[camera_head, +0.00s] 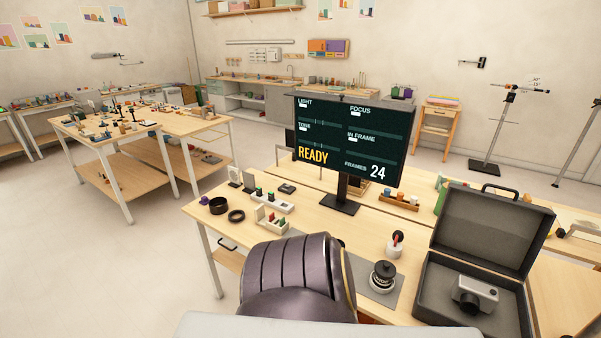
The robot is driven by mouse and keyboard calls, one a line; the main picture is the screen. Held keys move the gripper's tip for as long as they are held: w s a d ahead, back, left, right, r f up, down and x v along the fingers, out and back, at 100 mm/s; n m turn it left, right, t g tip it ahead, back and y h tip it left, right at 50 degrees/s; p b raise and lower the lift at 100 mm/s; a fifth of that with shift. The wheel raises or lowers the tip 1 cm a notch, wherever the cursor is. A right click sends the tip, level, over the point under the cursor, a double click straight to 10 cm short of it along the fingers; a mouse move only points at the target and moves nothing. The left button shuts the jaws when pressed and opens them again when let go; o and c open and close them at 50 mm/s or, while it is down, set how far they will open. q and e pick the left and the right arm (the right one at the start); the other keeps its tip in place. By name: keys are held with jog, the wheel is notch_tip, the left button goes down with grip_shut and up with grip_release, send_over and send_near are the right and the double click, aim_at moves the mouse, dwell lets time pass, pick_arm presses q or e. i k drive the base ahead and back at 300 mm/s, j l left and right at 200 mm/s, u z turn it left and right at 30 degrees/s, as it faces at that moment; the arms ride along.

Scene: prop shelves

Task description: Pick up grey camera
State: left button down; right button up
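The grey camera (475,295) is small and boxy, with a round lens on its front. It lies inside an open dark case (435,300) at the right front of the wooden table (335,235). The case lid (485,232) stands raised at the back, and the camera's top and front are exposed. Neither my left nor my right gripper is in view, and nothing is seen touching the camera.
A grey mat (400,281) with a dark round stacked device (383,277) lies left of the case. A red-and-white item (396,244) stands behind it. A monitor (352,140) reading READY stands on the table. Black rings (236,216) and small props sit at the left.

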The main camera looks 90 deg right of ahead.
aim_at(475, 295)
jog(key=z, duration=4.35)
